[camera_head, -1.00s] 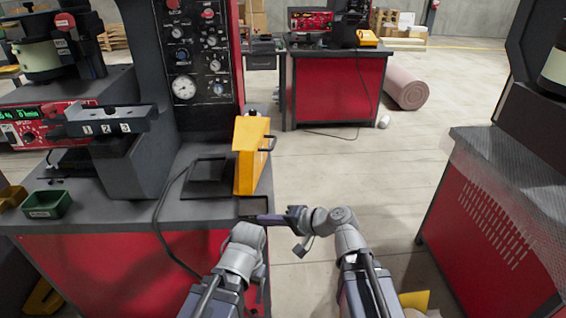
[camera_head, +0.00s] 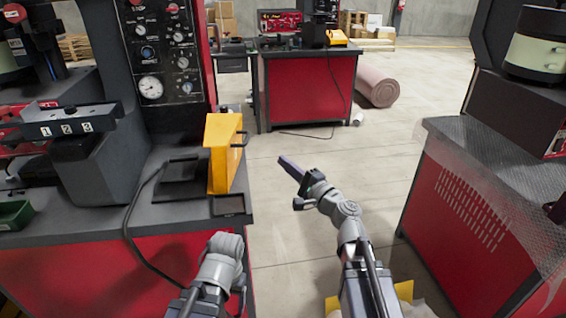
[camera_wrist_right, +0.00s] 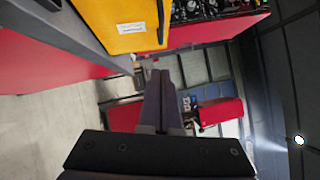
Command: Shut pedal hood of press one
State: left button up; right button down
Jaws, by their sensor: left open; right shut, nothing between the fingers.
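The yellow pedal hood (camera_head: 222,155) stands raised on the left press table, beside a flat black pedal plate (camera_head: 181,183). Its dark handle sticks out on the right side. My right gripper (camera_head: 288,166) is shut and empty, to the right of the hood over the floor gap, fingers pointing up and left, not touching it. In the right wrist view its closed fingers (camera_wrist_right: 161,98) show, and the hood (camera_wrist_right: 122,25) with a white label is at upper left. My left arm's end (camera_head: 224,245) is low in front of the table edge; its fingers are hidden.
The press column with gauges (camera_head: 160,60) rises behind the hood. A black cable hangs over the table front (camera_head: 190,224). Another red cabinet with a mesh guard (camera_head: 450,180) stands at right. The floor between is clear.

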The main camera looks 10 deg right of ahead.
jog(key=w+a+r+p, duration=0.2)
jog(key=w+a, duration=0.5)
jog(key=shift+a+r, duration=0.1)
dwell(0.4)
